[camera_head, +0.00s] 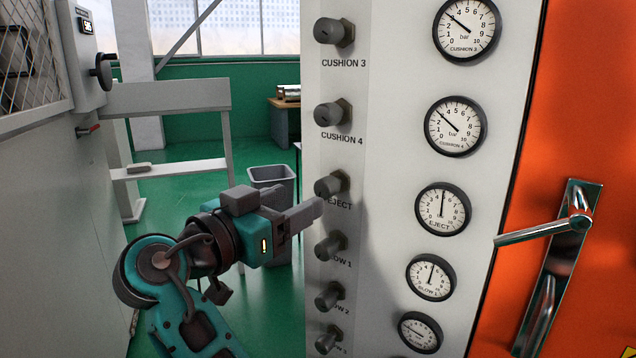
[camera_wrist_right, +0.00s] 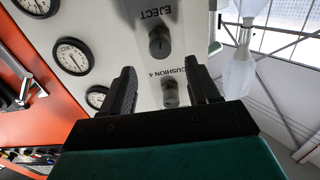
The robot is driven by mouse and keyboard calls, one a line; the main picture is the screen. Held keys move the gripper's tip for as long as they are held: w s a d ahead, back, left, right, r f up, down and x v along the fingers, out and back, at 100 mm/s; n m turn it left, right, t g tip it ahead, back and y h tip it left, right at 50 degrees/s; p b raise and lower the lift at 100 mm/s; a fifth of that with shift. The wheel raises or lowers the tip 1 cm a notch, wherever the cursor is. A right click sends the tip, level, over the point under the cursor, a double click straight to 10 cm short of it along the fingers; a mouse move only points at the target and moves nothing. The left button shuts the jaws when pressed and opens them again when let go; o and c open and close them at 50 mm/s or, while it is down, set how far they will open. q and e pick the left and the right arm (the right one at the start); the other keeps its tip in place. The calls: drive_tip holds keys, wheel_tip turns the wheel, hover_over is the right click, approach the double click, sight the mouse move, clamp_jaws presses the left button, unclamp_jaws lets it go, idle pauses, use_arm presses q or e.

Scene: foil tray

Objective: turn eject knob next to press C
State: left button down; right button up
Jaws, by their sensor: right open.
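The eject knob (camera_head: 329,185) is a dark grey round knob on the pale panel, above its EJECT label. My right gripper (camera_head: 312,212) is just in front of the panel, near the label and slightly below the knob in the head view. In the right wrist view the gripper (camera_wrist_right: 163,71) is open, with nothing between its fingers. The eject knob (camera_wrist_right: 160,43) shows there beyond the fingertips, apart from them. The eject gauge (camera_head: 443,209) has its needle near straight up, around 5. My left gripper is not in view.
Above are the cushion 4 knob (camera_head: 332,113) and cushion 3 knob (camera_head: 333,32). A metal door handle (camera_head: 573,222) juts from the orange panel. A grey bin (camera_head: 271,176) stands behind.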

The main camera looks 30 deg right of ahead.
sight(320, 188)
drive_tip(key=p+x, duration=0.1)
drive_tip(key=x, duration=0.5)
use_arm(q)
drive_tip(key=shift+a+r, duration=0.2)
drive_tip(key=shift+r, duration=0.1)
use_arm(e)
drive_tip(key=shift+w+d, duration=0.15)
drive_tip(key=shift+d, duration=0.25)
drive_tip(key=c, duration=1)
drive_tip(key=shift+r+n+p, duration=0.2)
drive_tip(key=shift+n+p, duration=0.5)
drive_tip(key=shift+p, duration=0.2)
drive_tip(key=shift+c, duration=0.2)
drive_tip(key=shift+n+p, duration=0.45)
drive_tip(key=shift+n, duration=0.55)
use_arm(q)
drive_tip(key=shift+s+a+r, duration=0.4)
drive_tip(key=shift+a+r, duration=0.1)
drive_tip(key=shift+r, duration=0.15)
use_arm(e)
drive_tip(key=shift+f+n, duration=0.2)
drive_tip(key=shift+n, duration=0.1)
